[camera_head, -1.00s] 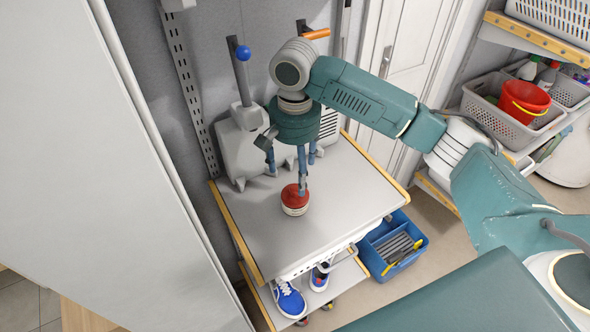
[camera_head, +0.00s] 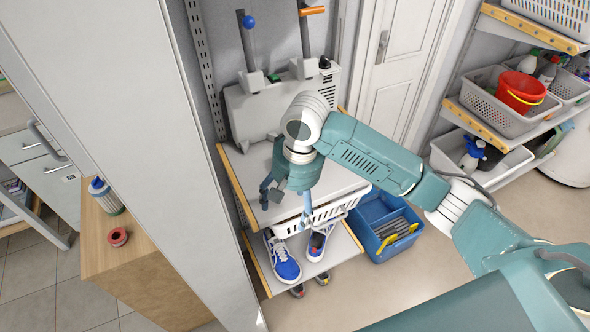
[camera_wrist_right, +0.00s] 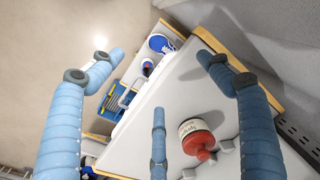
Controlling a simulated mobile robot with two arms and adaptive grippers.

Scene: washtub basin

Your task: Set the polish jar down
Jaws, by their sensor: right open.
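The polish jar (camera_wrist_right: 195,138) has a white labelled body and a red lid. In the right wrist view it rests on the pale shelf top (camera_wrist_right: 185,85), near several grey knobs. In the head view my right arm and gripper hide it. My right gripper (camera_head: 285,203) is open and empty above the shelf. In the right wrist view its blue fingers (camera_wrist_right: 160,75) are spread wide, with the jar lying beyond them and no finger closed around it. My left gripper is not in view.
A grey panel unit (camera_head: 262,105) with levers stands at the back of the shelf. Blue shoes (camera_head: 283,262) sit on the lower shelf. A blue tool bin (camera_head: 372,240) is on the floor. A tall pale panel (camera_head: 165,130) borders the left. A red ring-like item (camera_head: 118,237) sits on a wooden cabinet.

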